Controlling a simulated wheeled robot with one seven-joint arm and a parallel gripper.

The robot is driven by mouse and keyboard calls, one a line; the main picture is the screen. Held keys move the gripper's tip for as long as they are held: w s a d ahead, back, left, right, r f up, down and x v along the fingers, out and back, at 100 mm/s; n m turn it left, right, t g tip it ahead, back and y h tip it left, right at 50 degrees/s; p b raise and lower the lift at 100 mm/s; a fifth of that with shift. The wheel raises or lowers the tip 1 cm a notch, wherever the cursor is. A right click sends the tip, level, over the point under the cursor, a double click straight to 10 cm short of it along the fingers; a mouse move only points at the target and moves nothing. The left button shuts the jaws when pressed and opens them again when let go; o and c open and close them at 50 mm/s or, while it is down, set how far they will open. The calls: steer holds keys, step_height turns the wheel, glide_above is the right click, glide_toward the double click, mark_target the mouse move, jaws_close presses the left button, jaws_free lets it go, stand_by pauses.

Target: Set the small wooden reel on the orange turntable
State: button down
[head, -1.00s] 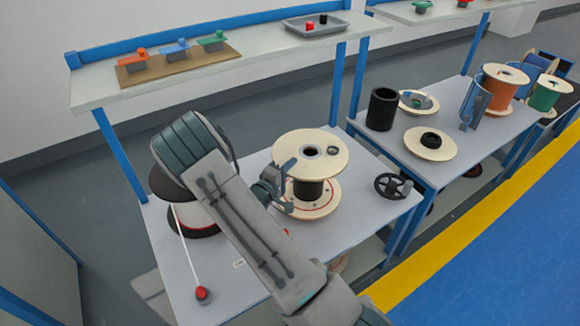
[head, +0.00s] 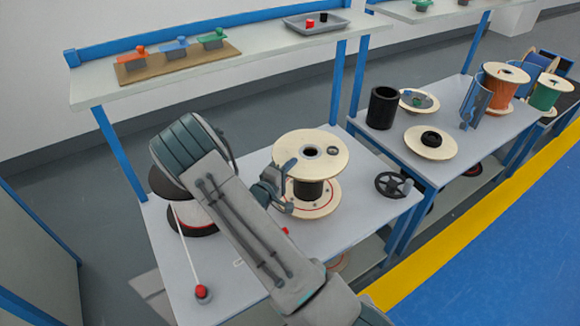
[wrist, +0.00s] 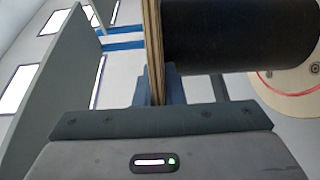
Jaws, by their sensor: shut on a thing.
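The wooden reel (head: 336,150) has a pale round top flange with a dark centre hole and a black drum. It stands upright on the near table, above a pale disc (head: 325,206) with a red ring. I cannot tell whether that disc is its lower flange or a separate part. My gripper (head: 284,180) is shut on the left edge of the top flange. In the wrist view the flange (wrist: 152,45) stands edge-on between the jaws, with the black drum (wrist: 240,35) to its right. My arm hides part of the table. I cannot make out an orange turntable.
A black-flanged reel (head: 190,215) with a white line to a red knob (head: 202,291) is at left. A black handwheel (head: 393,185) is right of the wooden reel. The right table holds a black cylinder (head: 383,107) and a pale disc (head: 426,149). A shelf (head: 260,70) runs behind.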

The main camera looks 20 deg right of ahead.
steer(key=shift+f, duration=0.2)
steer(key=c, duration=1.8)
jaws_free()
steer(key=p+v, duration=0.1)
steer(key=v, duration=1)
